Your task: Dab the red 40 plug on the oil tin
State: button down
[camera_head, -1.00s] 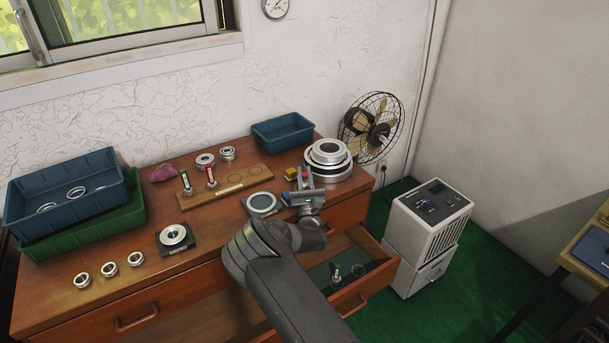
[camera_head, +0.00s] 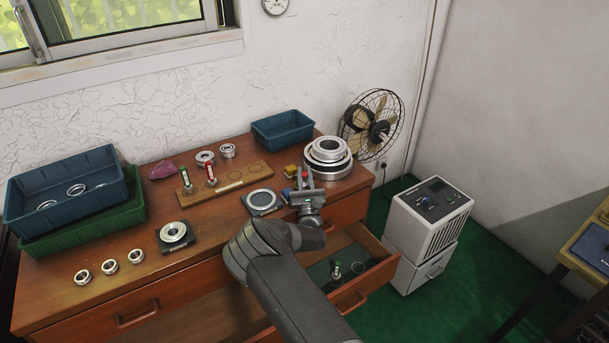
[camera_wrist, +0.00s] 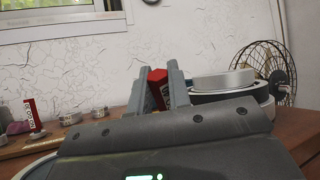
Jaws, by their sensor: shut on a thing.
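My gripper (camera_head: 303,179) is over the right part of the wooden dresser top. In the wrist view its two fingers (camera_wrist: 159,88) stand upright, shut on a red piece with pale marking, which looks like the red plug (camera_wrist: 157,92); its number is not readable. The red also shows in the head view (camera_head: 304,173). The plug's lower part is hidden.
A wooden rack (camera_head: 230,184) holds a green plug (camera_head: 186,180) and another red plug (camera_head: 211,175). Large stacked bearing rings (camera_head: 328,160) stand close behind and right of my gripper. A small yellow thing (camera_head: 290,170) is beside it. An open drawer (camera_head: 375,282) is below.

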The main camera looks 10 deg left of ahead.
jog(key=shift+r, duration=0.1)
dwell(0.4)
jog(key=shift+r, duration=3.45)
